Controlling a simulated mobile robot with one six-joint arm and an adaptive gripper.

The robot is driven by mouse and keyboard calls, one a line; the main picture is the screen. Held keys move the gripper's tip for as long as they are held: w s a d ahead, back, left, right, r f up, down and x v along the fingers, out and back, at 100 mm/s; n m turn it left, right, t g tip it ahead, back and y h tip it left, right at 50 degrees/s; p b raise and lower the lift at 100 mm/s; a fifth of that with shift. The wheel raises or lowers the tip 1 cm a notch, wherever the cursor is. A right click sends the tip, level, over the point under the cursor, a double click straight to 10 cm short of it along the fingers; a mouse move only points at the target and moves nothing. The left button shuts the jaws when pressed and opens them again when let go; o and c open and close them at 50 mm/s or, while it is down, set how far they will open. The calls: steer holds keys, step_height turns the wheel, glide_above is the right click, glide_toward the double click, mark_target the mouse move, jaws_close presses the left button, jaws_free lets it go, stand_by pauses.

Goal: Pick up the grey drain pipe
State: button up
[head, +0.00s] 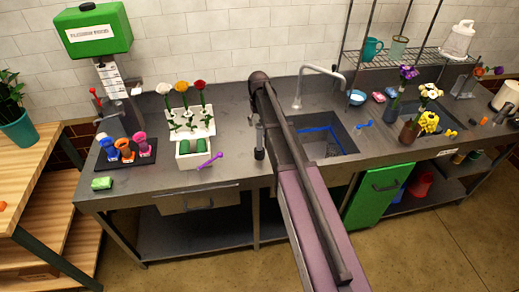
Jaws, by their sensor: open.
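My gripper (259,154) points down over the grey counter, just left of the sink and right of the white box with green blocks. It is open, small and partly dark in the head view, and I see nothing held in it. I cannot pick out the grey drain pipe with certainty. A small dark grey cylindrical piece (503,113) lies at the right end of the counter, far from my gripper; I cannot tell whether it is the pipe. My arm hides part of the counter and of the sink's left side.
The sink (325,138) with its tall faucet (298,88) is right of my gripper. Left are a white box (196,153), a purple tool (211,160) and a flower rack (190,124). Vases (409,132) with flowers stand right of the sink.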

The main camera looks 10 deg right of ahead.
mark_target(259, 131)
steer(key=shift+f, duration=0.2)
stand_by(0.3)
steer(key=shift+d+f+b, duration=0.2)
steer(key=shift+f+b, duration=2.35)
steer(key=shift+b, duration=0.05)
jaws_close()
